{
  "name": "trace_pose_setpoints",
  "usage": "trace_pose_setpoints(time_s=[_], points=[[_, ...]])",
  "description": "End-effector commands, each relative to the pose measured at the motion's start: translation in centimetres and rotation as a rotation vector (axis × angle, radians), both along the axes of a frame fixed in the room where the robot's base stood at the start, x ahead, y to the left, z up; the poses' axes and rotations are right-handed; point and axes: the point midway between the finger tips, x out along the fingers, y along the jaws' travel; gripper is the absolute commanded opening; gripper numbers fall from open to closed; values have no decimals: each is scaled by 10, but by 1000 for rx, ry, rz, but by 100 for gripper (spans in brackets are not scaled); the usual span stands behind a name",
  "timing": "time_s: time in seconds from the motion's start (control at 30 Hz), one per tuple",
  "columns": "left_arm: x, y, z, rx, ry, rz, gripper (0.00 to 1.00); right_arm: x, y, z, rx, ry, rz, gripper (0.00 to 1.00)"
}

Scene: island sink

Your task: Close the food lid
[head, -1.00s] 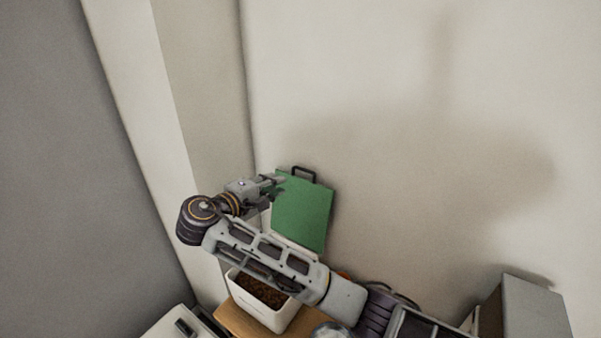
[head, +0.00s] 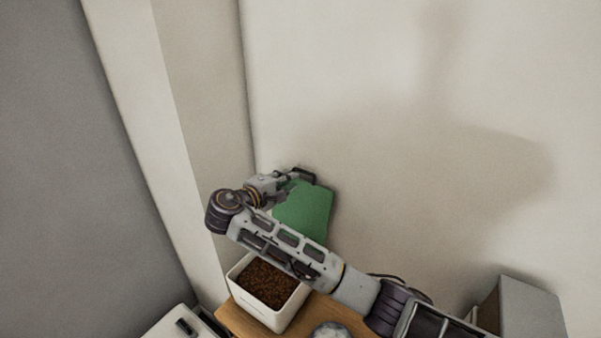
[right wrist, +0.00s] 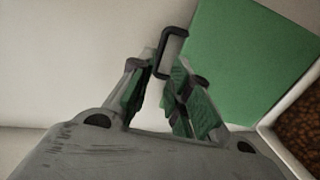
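The green lid (head: 308,212) stands raised, tilted up behind a white food container (head: 283,318) that holds brown food (head: 268,284). The lid's dark loop handle (head: 303,172) is at its top edge. My right gripper (head: 290,184) is beside the handle at the lid's upper left. In the right wrist view the fingers (right wrist: 165,82) are apart, and one end of the handle (right wrist: 172,36) reaches close to the fingertips. I cannot tell whether they touch it. The lid (right wrist: 240,70) shows right of the fingers. My right forearm hides the lid's lower part. My left gripper is out of view.
The container stands on a wooden surface (head: 236,322) by the wall. A round metallic object (head: 331,331) is right of it. A grey box (head: 526,310) stands at lower right, and a white unit (head: 172,326) at lower left. The space above the lid is free.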

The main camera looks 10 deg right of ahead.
Motion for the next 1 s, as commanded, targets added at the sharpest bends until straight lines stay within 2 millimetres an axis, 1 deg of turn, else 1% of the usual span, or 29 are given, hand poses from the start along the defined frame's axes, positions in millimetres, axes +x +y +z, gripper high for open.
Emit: trace_pose_setpoints(time_s=[0.03,0.2,0.5,0.7,1.0], points=[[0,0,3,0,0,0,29,5,-6,0,-2,0,-2,19],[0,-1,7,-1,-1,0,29,20,-22,-5,-1,1,-3,19],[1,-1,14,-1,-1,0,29,45,-46,-12,-2,0,-2,19],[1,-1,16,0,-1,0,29,52,-53,-15,0,0,0,19],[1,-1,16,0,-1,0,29,53,-54,-16,0,0,0,19]])
